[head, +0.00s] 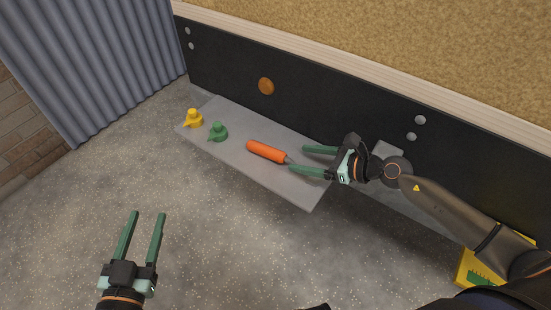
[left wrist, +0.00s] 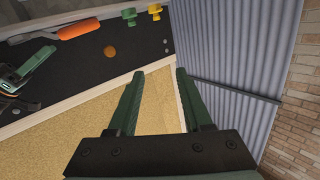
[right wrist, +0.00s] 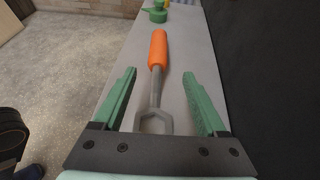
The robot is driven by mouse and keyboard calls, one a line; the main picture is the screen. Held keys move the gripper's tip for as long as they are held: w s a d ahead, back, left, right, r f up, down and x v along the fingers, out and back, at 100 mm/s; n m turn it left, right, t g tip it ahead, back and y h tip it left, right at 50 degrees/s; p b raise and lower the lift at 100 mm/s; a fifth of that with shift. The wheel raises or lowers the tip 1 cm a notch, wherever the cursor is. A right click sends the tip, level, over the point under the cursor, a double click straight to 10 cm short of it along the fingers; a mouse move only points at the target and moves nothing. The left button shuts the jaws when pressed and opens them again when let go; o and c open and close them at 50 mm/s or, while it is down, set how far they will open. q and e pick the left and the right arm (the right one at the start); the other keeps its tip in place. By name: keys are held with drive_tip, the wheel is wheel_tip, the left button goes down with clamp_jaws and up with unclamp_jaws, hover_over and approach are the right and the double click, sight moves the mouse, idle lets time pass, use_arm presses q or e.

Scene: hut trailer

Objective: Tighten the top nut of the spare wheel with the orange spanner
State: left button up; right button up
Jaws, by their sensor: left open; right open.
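The orange spanner (head: 266,152) lies on a grey shelf (head: 290,187). Its orange handle points away from my right gripper (head: 297,159), which is open and empty at its near end. In the right wrist view the grey shaft and open jaw of the spanner (right wrist: 154,122) lie between the two green fingers, not gripped. The handle also shows at the top of the left wrist view (left wrist: 78,29). My left gripper (head: 148,214) is open and empty over the floor, well left of the shelf. No spare wheel or nut shows in any view.
A yellow knobbed piece (head: 194,120) and a green one (head: 217,132) stand at the shelf's left end. A black panel (head: 330,105) with an orange disc (head: 266,86) rises behind. A yellow-and-green object (head: 478,270) is at lower right. The floor (head: 230,240) is clear.

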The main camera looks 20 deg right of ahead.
sight(285, 156)
drive_tip(key=x, duration=0.5)
drive_tip(key=shift+a+b, duration=0.15)
drive_tip(key=shift+b, duration=0.15)
drive_tip(key=b+x, duration=0.1)
drive_tip(key=x, duration=0.3)
drive_tip(key=shift+w+a, duration=0.1)
drive_tip(key=shift+a, duration=0.1)
drive_tip(key=shift+w+a, duration=0.15)
use_arm(q)
wheel_tip(285, 156, up, 9)
drive_tip(key=m+t+h, duration=0.2)
drive_tip(key=t, duration=0.1)
drive_tip(key=shift+s+d, duration=0.15)
drive_tip(key=shift+d, duration=0.1)
use_arm(e)
clamp_jaws()
